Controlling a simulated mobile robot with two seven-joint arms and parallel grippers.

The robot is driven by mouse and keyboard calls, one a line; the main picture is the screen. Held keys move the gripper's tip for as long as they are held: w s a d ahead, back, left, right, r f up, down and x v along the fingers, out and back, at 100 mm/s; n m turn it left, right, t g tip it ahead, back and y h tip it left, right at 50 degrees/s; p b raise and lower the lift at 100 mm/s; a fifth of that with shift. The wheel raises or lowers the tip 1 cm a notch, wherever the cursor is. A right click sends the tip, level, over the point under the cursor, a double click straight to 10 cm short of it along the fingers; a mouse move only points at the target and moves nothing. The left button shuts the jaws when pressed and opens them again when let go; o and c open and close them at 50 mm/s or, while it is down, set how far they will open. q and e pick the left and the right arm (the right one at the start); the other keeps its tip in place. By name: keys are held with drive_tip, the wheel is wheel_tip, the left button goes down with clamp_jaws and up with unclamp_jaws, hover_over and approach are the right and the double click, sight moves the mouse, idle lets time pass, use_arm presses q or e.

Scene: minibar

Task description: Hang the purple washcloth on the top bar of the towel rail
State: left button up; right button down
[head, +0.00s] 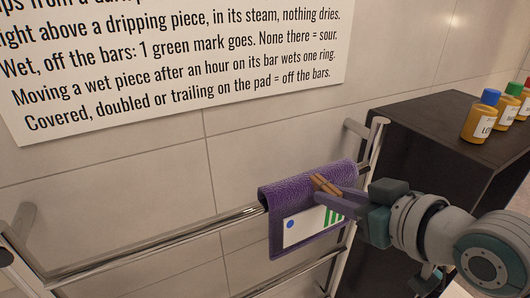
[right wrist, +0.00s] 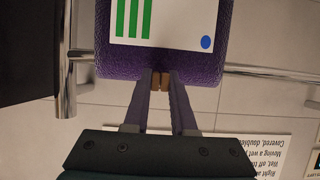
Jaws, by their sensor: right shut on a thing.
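The purple washcloth (head: 297,187) lies over the uppermost visible bar of the towel rail (head: 150,242), near the rail's right end. Its front hangs down below the bar; its back side is hidden. A white label with green stripes and a blue dot is on its front. My right gripper (head: 325,185) comes from the right, its brown fingertips shut on the cloth's upper part. In the right wrist view the picture is upside down: the fingertips (right wrist: 160,80) meet at the edge of the washcloth (right wrist: 205,70), with the bar (right wrist: 270,71) showing on both sides. My left gripper is not in view.
A lower bar (head: 290,276) runs below the cloth. The right upright (head: 376,145) stands close beside a dark cabinet (head: 430,125) with several orange bottles (head: 480,120) on top. A sign (head: 180,65) hangs above the rail. The bar left of the cloth is bare.

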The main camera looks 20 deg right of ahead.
drive_tip(key=shift+f, duration=0.45)
drive_tip(key=c, duration=0.7)
unclamp_jaws()
drive_tip(key=shift+o, duration=0.2)
drive_tip(key=v, duration=1)
drive_tip(key=s+a+f+n+g, duration=0.1)
drive_tip(key=s+a+f+g, duration=0.2)
drive_tip(key=s+a+g, duration=0.55)
drive_tip(key=s+d+r+h+p, duration=0.1)
drive_tip(key=s+r+p, duration=0.2)
drive_tip(key=r+p, duration=2.6)
drive_tip(key=shift+s+d+g, duration=0.2)
drive_tip(key=shift+d+g, duration=0.05)
drive_tip(key=shift+g, duration=0.2)
